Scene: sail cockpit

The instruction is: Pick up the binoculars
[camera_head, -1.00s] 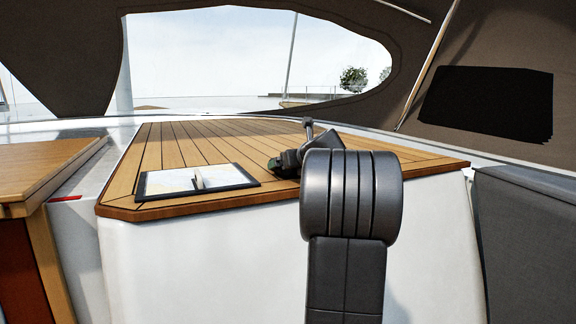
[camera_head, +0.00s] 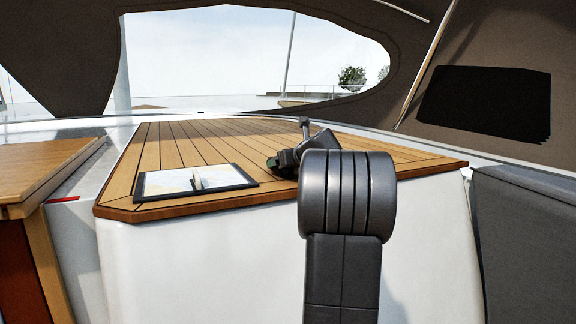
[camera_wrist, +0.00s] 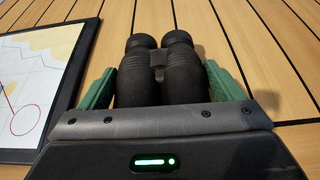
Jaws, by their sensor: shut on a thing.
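The black binoculars (camera_wrist: 157,75) are in the wrist view, between the two green fingers of my gripper (camera_wrist: 158,85). The gripper is shut on them, with one finger against each side. Their eyepiece end points away from the gripper body, and their near end is hidden behind it. In the head view my gripper (camera_head: 285,161) is low at the teak table, and my own arm hides much of it. I cannot tell whether the binoculars touch the table or are just above it.
The teak table (camera_head: 190,145) is clear toward the back left. A grey cushion (camera_head: 530,230) is at right.

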